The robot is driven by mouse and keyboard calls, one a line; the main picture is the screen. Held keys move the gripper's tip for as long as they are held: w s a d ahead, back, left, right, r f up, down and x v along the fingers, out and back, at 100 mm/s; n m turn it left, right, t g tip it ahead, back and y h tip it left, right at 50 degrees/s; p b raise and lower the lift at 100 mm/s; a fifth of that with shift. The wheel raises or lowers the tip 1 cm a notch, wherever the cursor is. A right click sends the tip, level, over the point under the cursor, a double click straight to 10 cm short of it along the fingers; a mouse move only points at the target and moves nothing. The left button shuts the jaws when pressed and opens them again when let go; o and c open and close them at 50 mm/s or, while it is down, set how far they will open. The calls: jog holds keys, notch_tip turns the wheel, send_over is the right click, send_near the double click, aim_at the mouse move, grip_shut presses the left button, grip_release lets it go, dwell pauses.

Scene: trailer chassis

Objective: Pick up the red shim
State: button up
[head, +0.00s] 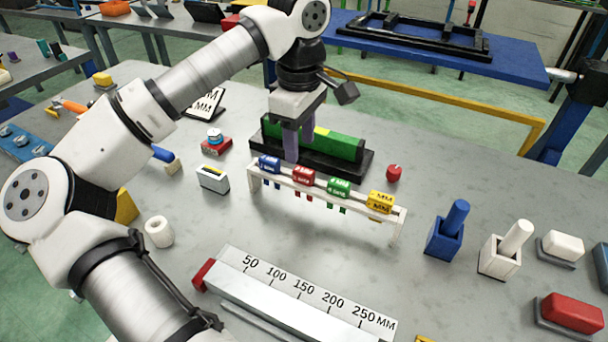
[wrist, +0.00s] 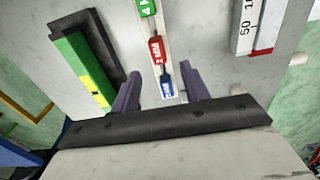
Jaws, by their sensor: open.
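The red shim (head: 304,176) hangs in a white rack (head: 397,228) between the blue shim (head: 269,164) on its left and the green shim (head: 339,188) on its right. The yellow shim (head: 380,201) is at the rack's right end. In the wrist view the red shim (wrist: 155,50) lies ahead of the fingers, just beyond the blue shim (wrist: 166,86). My gripper (head: 298,150) points down, open and empty, above and behind the rack's left part. Its purple fingers (wrist: 160,78) appear on either side of the blue shim in the wrist view, with no contact visible.
A green bar in a black holder (head: 364,162) stands close behind the rack. A white block (head: 213,180) and a red-based item (head: 216,146) are to the left. A long metal ruler block (head: 290,300) lies in front. Bare table separates it from the rack.

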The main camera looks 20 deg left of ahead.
aim_at(304, 170)
jog(key=shift+d+f+p, duration=0.2)
jog(key=shift+f+p, duration=0.3)
jog(key=shift+f, duration=1.3)
jog(key=shift+d+f+p, duration=0.15)
jog(key=shift+f+p, duration=0.35)
jog(key=shift+f, duration=1.25)
grip_shut()
jog(key=shift+r, duration=0.1)
